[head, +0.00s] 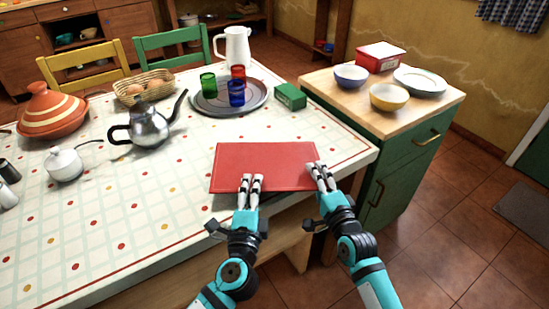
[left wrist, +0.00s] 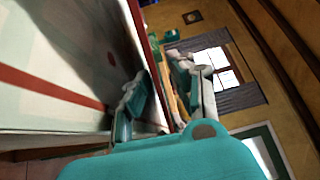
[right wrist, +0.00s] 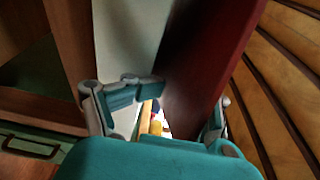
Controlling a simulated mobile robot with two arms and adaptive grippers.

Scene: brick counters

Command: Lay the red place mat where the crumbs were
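The red place mat (head: 262,158) is a flat rectangle over the near right part of the patterned table. My left gripper (head: 250,180) is shut on its near edge, and my right gripper (head: 319,170) is shut on its near right corner. In the left wrist view the mat (left wrist: 145,40) is a thin red line, apart from the white tabletop. In the right wrist view the mat's dark face (right wrist: 215,60) passes between the fingers. The mat looks raised a little above the table. I make out no crumbs; the mat hides the surface under it.
Behind the mat stand a round tray (head: 212,105) with coloured glasses, a green box (head: 290,96) and a white pitcher (head: 237,45). A metal teapot (head: 150,128) is to the left. A green cabinet (head: 400,165) with bowls stands at right. The table's near left is clear.

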